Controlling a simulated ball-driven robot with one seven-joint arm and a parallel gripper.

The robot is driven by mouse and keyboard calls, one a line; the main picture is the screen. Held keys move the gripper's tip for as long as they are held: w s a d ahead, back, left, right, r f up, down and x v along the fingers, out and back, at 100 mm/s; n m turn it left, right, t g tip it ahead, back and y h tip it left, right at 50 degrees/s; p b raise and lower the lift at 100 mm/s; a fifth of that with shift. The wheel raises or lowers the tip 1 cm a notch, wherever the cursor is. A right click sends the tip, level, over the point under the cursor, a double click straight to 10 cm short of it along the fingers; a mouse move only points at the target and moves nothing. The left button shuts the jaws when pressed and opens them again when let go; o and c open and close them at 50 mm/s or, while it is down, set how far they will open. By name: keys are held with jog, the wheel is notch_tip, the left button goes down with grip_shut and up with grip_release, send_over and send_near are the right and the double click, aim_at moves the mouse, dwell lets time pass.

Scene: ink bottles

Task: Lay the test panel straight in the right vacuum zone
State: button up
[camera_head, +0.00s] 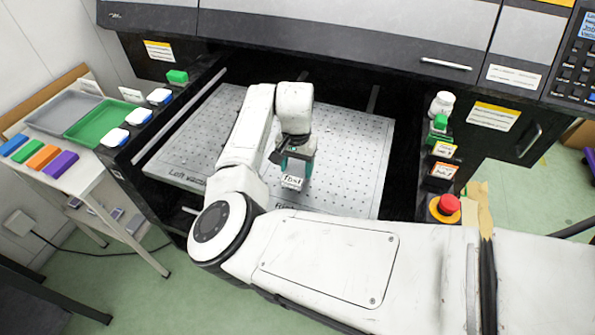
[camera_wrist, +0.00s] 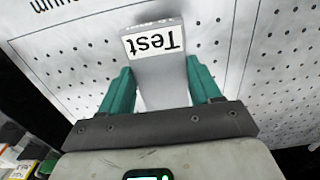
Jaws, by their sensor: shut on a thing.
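The test panel is a small grey block with a white "Test" label. It shows in the wrist view (camera_wrist: 165,84) and, small, in the head view (camera_head: 291,182). My gripper (camera_wrist: 159,72) has teal fingers shut on both sides of the panel. In the head view, my gripper (camera_head: 296,163) is over the middle of the perforated vacuum table (camera_head: 352,150). I cannot tell whether the panel touches the table. "Left" lettering shows at the table's front left. The right zone's label is hidden by my arm. In the wrist view, printed zone lines run beside and beyond the panel, which looks tilted to them.
The printer housing (camera_head: 350,35) overhangs the table's back. Grey and green trays (camera_head: 97,124) stand at left. The table's right part is clear.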

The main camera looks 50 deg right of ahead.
aim_at(298, 169)
jog(key=shift+d+f, duration=0.15)
jog(key=shift+f, duration=0.75)
jog(key=shift+d+f, duration=0.1)
jog(key=shift+f, duration=0.8)
jog(key=shift+f, duration=0.15)
jog(key=o, duration=1)
jog(key=shift+o, duration=0.2)
notch_tip(298, 169, up, 12)
jog(key=b, duration=0.1)
jog(key=shift+r, duration=0.2)
